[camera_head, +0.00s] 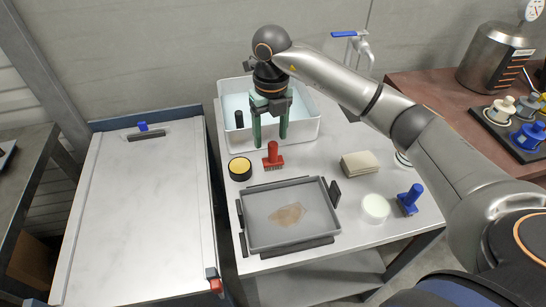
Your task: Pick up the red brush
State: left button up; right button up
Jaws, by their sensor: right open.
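The red brush (273,157) stands upright on the metal table, bristles down, between the white basin and the grey tray. My right gripper (270,142) comes in from the upper right and points down with its green fingers apart. Its fingertips are just above and behind the red brush, one on each side of the handle in the picture. Contact with the brush cannot be told. My left gripper is not in view.
A white basin (309,130) stands behind the brush. A grey tray (327,238) with a brown stain lies in front. A yellow-topped round pot (240,168), a beige sponge stack (360,165), a white disc (375,207) and a blue brush (410,199) stand nearby.

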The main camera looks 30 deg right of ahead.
aim_at(271, 144)
jog(key=shift+w+f, duration=0.1)
jog(key=shift+f, duration=1.5)
jog(key=f, duration=0.3)
jog(key=f+p, duration=0.1)
jog(key=shift+d+f, duration=0.15)
jog(key=shift+d, duration=0.1)
grip_shut()
